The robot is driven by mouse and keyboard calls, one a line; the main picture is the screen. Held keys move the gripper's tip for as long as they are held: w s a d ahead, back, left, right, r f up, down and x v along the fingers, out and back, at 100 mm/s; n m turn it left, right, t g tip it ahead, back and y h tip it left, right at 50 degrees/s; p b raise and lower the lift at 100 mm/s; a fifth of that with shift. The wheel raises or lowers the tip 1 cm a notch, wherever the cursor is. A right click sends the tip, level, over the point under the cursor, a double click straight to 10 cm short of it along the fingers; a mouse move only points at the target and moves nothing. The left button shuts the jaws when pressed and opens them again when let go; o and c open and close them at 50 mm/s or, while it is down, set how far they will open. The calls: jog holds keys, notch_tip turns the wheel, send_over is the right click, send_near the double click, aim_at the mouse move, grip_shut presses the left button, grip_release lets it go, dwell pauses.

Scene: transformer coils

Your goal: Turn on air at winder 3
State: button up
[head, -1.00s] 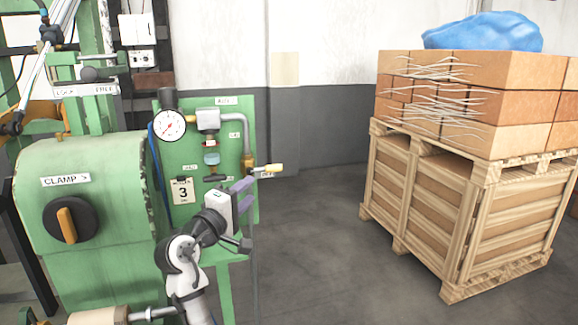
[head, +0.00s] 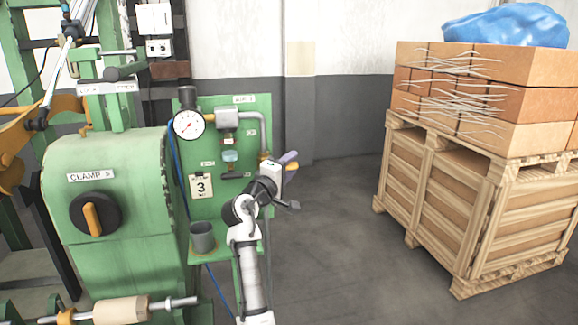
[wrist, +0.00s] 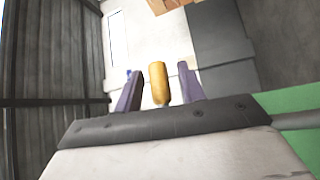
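The air panel (head: 225,190) for winder 3 is a green upright board with a pressure gauge (head: 188,124) and a tag reading 3 (head: 201,186). A pipe (head: 261,137) runs down its right side to a valve with a yellow handle (wrist: 158,82). In the head view my gripper (head: 289,161) mostly hides the valve, and only a sliver of yellow shows. In the wrist view the handle stands between my two purple fingers, with a gap on each side. My gripper is open and not visibly touching the handle.
Left of the panel is the green winder housing with a black CLAMP knob (head: 95,214). A grey cup (head: 203,237) stands on a small ledge below the panel. At right, a wooden crate (head: 455,195) carries stacked boxes. The floor between is clear.

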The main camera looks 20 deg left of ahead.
grip_shut()
dwell(0.4)
jog(key=shift+r+n+t+b, duration=0.5)
jog(key=shift+n+t+b, duration=0.45)
jog(key=shift+n, duration=0.25)
jog(key=n+t, duration=0.1)
jog(key=r+n+y+b, duration=0.1)
jog(key=n+t+y+b, duration=0.1)
jog(key=n, duration=0.1)
jog(key=shift+s+a+r+t, duration=0.2)
jog(key=shift+a+r+t, duration=0.1)
jog(key=shift+r+t, duration=0.05)
jog(key=n+y+b, duration=0.1)
jog(key=r+n+t+y, duration=0.1)
jog(key=n+y, duration=0.1)
jog(key=a+n+y+b, duration=0.1)
jog(key=n, duration=0.1)
jog(key=shift+s+r+t+y+b, duration=0.2)
jog(key=shift+s+t+y+b, duration=0.1)
jog(key=shift+s+b, duration=0.05)
jog(key=shift+s+a+r+n+y+b, duration=0.15)
jog(key=shift+r+n+y+b, duration=0.1)
jog(key=shift+n+y, duration=0.6)
jog(key=shift+s+a+r+n+y+b, duration=0.1)
jog(key=shift+a+n+y+b, duration=0.15)
jog(key=shift+n+y, duration=0.6)
jog(key=shift+s+a+r+n+y+b, duration=0.1)
jog(key=shift+r+n+y+b, duration=0.15)
jog(key=shift+n+y, duration=0.6)
jog(key=shift+n, duration=0.25)
